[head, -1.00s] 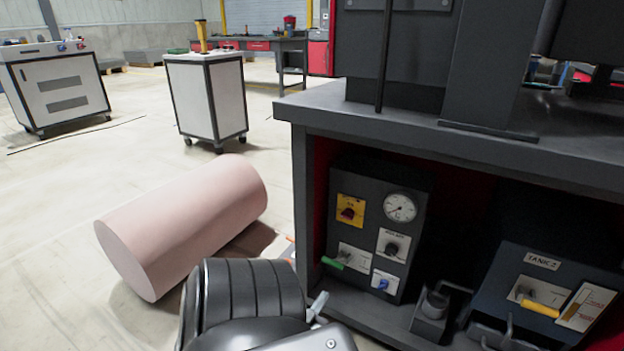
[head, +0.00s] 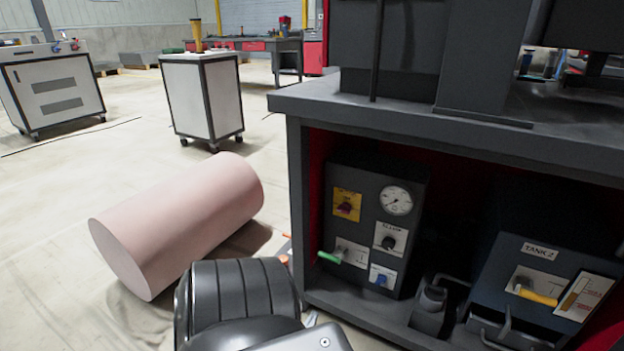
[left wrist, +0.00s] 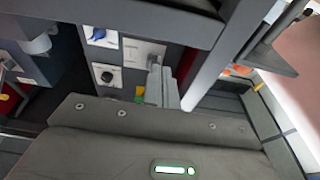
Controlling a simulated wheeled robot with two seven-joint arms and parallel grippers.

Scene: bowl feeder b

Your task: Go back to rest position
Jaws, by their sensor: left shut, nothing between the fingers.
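My left arm comes in at the bottom of the head view, with black ribbed and grey links. Only a small pale piece of my left gripper (head: 312,318) shows there, beside the cabinet's lower left corner. In the left wrist view, the two grey fingers of my left gripper (left wrist: 162,86) are together with nothing between them. I cannot tell the exact gap to the panel. My right gripper is in neither view.
A dark workbench (head: 292,105) fills the right side. Its lower shelf holds a panel with a gauge (head: 397,200), a green handle (head: 328,257) and a tank box (head: 540,250). A pink cylinder (head: 180,220) lies left of my arm. A white cart (head: 203,95) stands behind it.

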